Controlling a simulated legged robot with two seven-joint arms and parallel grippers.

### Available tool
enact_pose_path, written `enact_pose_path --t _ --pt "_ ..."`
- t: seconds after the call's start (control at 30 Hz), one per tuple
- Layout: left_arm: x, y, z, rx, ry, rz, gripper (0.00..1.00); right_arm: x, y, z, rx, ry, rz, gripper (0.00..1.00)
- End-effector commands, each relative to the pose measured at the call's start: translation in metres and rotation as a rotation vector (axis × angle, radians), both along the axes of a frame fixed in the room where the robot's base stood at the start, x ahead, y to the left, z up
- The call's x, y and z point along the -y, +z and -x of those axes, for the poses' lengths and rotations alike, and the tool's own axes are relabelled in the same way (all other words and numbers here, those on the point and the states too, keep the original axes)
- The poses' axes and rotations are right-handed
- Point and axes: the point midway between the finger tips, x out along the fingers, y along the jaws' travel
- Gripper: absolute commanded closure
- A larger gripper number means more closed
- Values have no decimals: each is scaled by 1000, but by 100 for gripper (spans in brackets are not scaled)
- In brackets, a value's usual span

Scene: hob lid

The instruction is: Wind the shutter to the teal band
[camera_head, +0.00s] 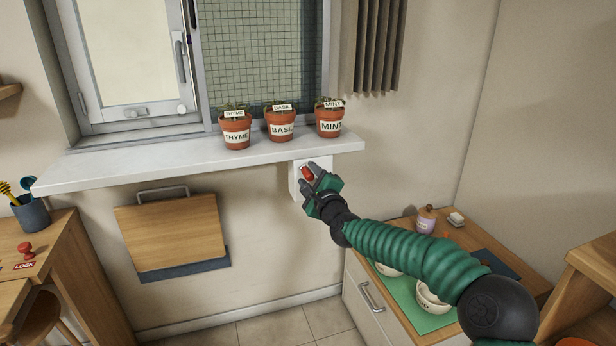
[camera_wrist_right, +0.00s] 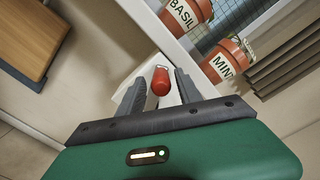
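A red knob (camera_head: 306,172) sticks out from a white plate (camera_head: 295,185) on the wall, just under the window sill's right part. My right gripper (camera_head: 314,178) is at the knob. In the right wrist view the red knob (camera_wrist_right: 161,82) lies between the two grey fingers of the gripper (camera_wrist_right: 159,84), with a small gap on each side, so the gripper looks open around it. The window (camera_head: 200,60) is above the sill, cut off at the top. I see no teal band, and I cannot make out a shutter edge for certain. My left gripper is not in view.
Pots of thyme (camera_head: 236,134), basil (camera_head: 281,125) and mint (camera_head: 329,121) stand on the sill (camera_head: 170,160) above the knob. A folded wooden wall board (camera_head: 172,235) hangs to the left. A counter with bowls (camera_head: 433,298) is at lower right, beneath my right arm.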

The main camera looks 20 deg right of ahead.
Motion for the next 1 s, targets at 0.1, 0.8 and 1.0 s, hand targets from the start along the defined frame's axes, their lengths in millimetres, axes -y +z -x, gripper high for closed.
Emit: enact_pose_path --t 0.1,0.8,1.0 --pt "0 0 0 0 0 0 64 -1 2 0 3 1 1 56" --pt "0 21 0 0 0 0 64 5 5 111 0 -1 4 56" --pt "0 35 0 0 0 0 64 7 4 154 1 0 1 56"
